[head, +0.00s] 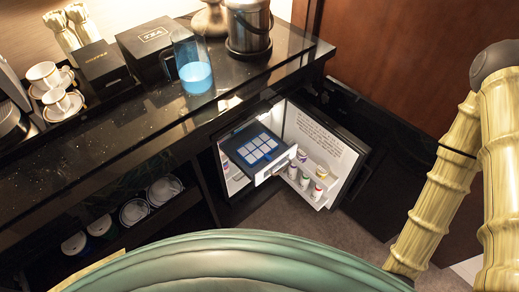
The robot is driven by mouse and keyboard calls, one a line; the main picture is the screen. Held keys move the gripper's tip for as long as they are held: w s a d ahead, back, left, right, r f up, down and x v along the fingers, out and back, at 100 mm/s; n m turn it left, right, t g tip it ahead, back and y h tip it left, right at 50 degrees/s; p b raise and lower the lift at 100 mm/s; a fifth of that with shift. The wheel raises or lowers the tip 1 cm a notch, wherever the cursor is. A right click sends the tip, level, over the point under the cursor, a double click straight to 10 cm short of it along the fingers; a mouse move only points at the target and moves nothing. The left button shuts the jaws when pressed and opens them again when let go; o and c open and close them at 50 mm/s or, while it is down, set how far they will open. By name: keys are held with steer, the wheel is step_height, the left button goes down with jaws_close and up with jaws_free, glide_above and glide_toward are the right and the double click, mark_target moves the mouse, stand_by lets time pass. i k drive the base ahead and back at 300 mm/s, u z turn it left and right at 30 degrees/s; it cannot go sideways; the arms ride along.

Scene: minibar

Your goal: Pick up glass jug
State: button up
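The glass jug (193,64) stands upright on the dark glossy counter in the head view, left of the picture's middle. It is clear bluish glass with bright blue in its lower part, and a dark handle shows on its left side. My gripper is not in the head view. A bamboo-patterned arm part (440,190) of mine shows at the right, well apart from the jug.
A dark box (146,42) is close behind the jug, and a steel kettle-like vessel (248,28) is to its right. Cups (45,75) stand at the left. Below, the minibar door (322,150) is open. Counter in front of the jug is clear.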

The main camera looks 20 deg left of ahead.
mark_target(194, 68)
steer(key=u, duration=2.2)
steer(key=k, duration=0.85)
steer(key=z, duration=0.1)
steer(key=i, duration=0.4)
steer(key=z, duration=0.05)
